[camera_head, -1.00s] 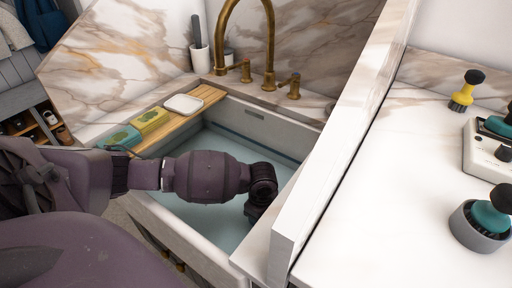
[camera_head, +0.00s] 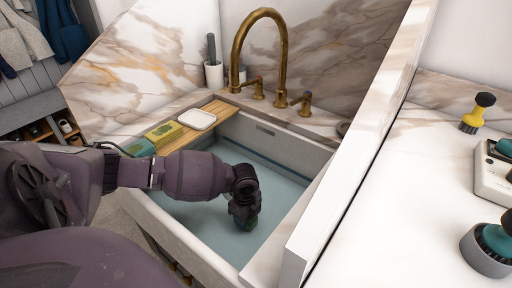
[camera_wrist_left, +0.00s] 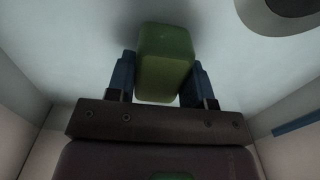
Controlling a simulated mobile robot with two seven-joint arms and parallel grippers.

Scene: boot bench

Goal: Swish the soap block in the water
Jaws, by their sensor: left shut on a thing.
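My left gripper (camera_head: 247,212) reaches down into the sink (camera_head: 184,237), over the blue-grey water (camera_head: 285,190). The left wrist view shows its two blue fingers (camera_wrist_left: 160,80) shut on a green soap block (camera_wrist_left: 165,62), one on each side. In the head view only a small dark green bit of the block (camera_head: 251,222) shows below the gripper, at or near the water. I cannot tell how deep it sits. My right gripper is not in view.
A wooden board (camera_head: 222,107) across the sink's left side holds a white dish (camera_head: 197,119), a yellow-green packet (camera_head: 164,132) and a green one (camera_head: 139,147). A brass tap (camera_head: 238,50) stands behind. Brushes, one yellow (camera_head: 478,113), stand on the right counter beyond a raised marble edge (camera_head: 365,140).

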